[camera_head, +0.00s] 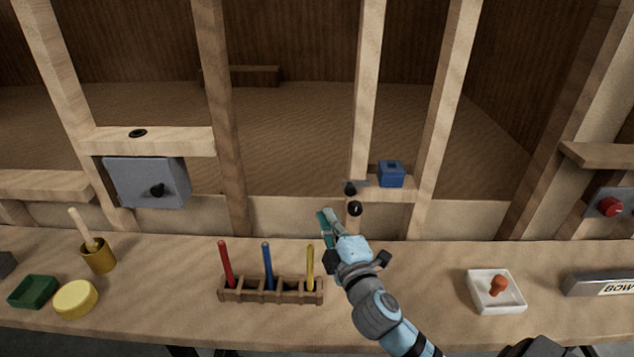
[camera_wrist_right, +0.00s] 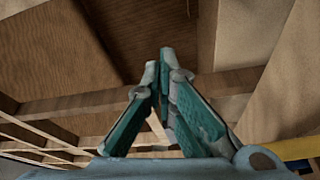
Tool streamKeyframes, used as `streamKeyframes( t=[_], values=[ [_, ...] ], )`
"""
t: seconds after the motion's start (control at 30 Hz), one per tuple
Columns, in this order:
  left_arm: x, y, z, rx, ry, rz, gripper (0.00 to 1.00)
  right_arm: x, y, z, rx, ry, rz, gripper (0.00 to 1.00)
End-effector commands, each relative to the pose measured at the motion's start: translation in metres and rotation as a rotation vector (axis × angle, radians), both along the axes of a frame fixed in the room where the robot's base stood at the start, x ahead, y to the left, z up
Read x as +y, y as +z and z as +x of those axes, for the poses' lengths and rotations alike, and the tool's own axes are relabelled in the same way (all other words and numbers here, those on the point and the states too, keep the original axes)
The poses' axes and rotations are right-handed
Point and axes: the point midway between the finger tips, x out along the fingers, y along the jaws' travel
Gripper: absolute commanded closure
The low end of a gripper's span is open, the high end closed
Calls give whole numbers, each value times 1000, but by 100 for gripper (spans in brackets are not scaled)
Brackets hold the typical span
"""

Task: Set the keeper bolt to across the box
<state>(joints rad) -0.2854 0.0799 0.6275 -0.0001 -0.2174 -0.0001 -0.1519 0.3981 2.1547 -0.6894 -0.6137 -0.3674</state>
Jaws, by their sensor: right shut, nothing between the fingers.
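A small blue box (camera_head: 391,173) sits on a wooden ledge between two upright studs. Left of it, a grey bar with a black knob (camera_head: 350,188) lies at the ledge's left end beside the stud; this looks like the keeper bolt. The bar's tip appears short of the box, not across its front. A second black knob (camera_head: 355,208) is just below. My right gripper (camera_head: 325,222) is shut and empty, a little below and left of the knobs and apart from them. In the wrist view its teal fingers (camera_wrist_right: 165,60) meet at the tips.
A rack (camera_head: 270,296) with red, blue and yellow sticks stands on the bench left of my right arm. A white tray (camera_head: 510,304) with an orange-knobbed object is to the right. A grey box (camera_head: 130,185) with a black knob hangs at left. The bench between rack and tray is partly covered by my arm.

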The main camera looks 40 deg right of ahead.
Motion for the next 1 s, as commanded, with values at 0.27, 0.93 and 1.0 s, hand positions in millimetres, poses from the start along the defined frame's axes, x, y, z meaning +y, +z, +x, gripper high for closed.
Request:
streamKeyframes(
  t=[0.27,0.93,1.0],
  values=[
    [0,0,-14,24,1,1,42,-4,7,-17,-16,-9,-7,100],
    [0,-3,-5,8,1,0,42,-37,6,94,-1,-11,-2,100],
    [0,-7,-11,18,0,1,42,-48,0,84,3,-10,-9,100]
  ],
)
